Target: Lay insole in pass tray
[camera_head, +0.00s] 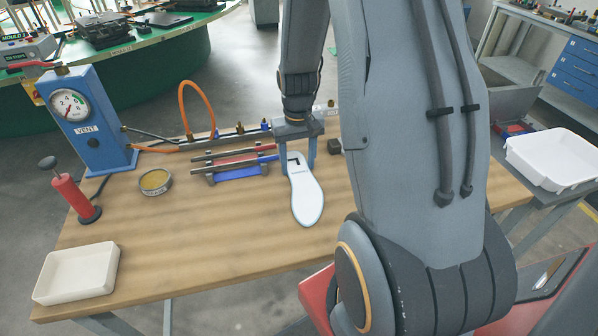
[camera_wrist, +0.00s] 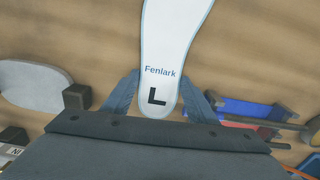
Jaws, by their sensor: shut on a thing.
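The white insole (camera_head: 307,200) with a blue edge is held at its heel end by my gripper (camera_head: 299,165). In the wrist view the insole (camera_wrist: 178,35) shows the word "Fenlark" and a black "L", with a finger on either side of the heel. Its toe end points toward the front edge of the table in the head view. I cannot tell how far it is above the wood. One white tray (camera_head: 77,274) sits at the table's front left. Another white tray (camera_head: 553,160) stands on a separate stand at the right. Neither has a readable label.
A rack with red and blue tools (camera_head: 238,166) lies left of my gripper. A dark block (camera_head: 334,146) and a pale oval plate (camera_wrist: 35,87) are on the other side. A blue gauge box (camera_head: 88,120), round tin (camera_head: 155,182) and red pump (camera_head: 75,197) stand left. The front-middle wood is clear.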

